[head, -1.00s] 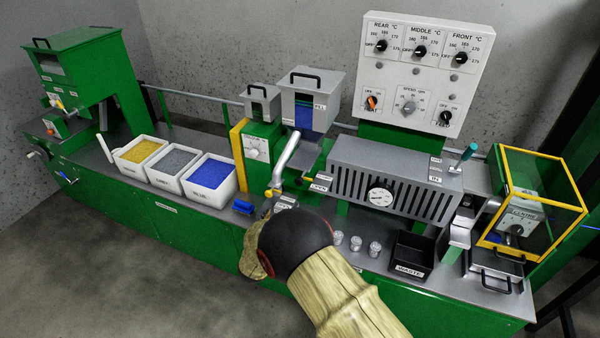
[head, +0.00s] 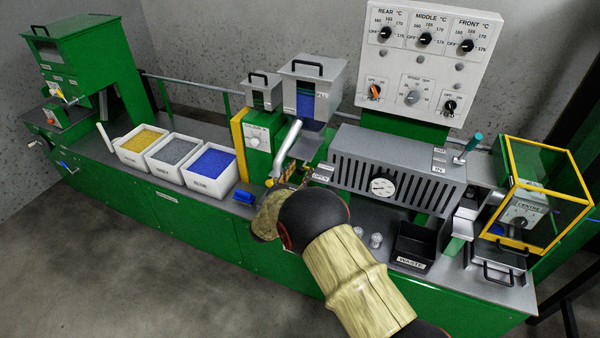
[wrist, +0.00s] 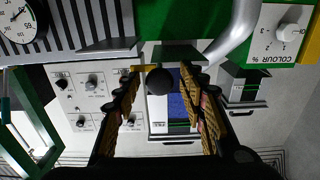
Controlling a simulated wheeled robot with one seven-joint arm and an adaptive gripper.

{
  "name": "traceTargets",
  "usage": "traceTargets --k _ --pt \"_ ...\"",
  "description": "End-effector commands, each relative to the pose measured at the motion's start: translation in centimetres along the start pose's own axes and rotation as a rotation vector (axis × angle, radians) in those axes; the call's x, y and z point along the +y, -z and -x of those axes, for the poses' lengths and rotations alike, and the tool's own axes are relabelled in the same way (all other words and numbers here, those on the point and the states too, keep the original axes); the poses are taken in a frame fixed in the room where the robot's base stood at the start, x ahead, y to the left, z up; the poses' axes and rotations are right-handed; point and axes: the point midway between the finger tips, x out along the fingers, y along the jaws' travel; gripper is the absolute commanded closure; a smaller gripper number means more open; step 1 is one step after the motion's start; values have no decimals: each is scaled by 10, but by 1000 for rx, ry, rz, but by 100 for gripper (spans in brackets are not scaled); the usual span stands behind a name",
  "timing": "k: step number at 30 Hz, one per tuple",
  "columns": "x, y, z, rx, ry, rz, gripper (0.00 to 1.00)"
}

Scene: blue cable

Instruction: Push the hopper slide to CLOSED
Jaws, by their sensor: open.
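The main hopper (head: 312,90) is a grey box with a black handle and a window of blue pellets, above the machine in the head view. It also shows upside down in the wrist view (wrist: 171,105). A plate reading OPEN (head: 321,176) sits below the hopper, beside the barrel. In the wrist view a round black knob (wrist: 159,81), seemingly the slide's, lies between the fingers of my gripper (wrist: 161,72). The gripper is open, one finger on each side; I cannot tell whether either touches the knob. In the head view my arm hides most of the gripper and the knob.
The slatted barrel cover (head: 398,172) with a gauge is just right of my gripper. A silver chute (head: 288,147) and the green colour feeder (head: 257,150) are close on its left. Pellet bins (head: 210,170) stand farther left; a black waste tray (head: 412,246) is at right.

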Motion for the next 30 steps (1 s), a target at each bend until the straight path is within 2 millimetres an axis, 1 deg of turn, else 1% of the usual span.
traceTargets --k 3,10,30 --pt "1 -1 -4 -1 -1 1 59" --pt "0 0 -4 -1 0 1 60" --pt "0 0 -4 -1 1 1 98"
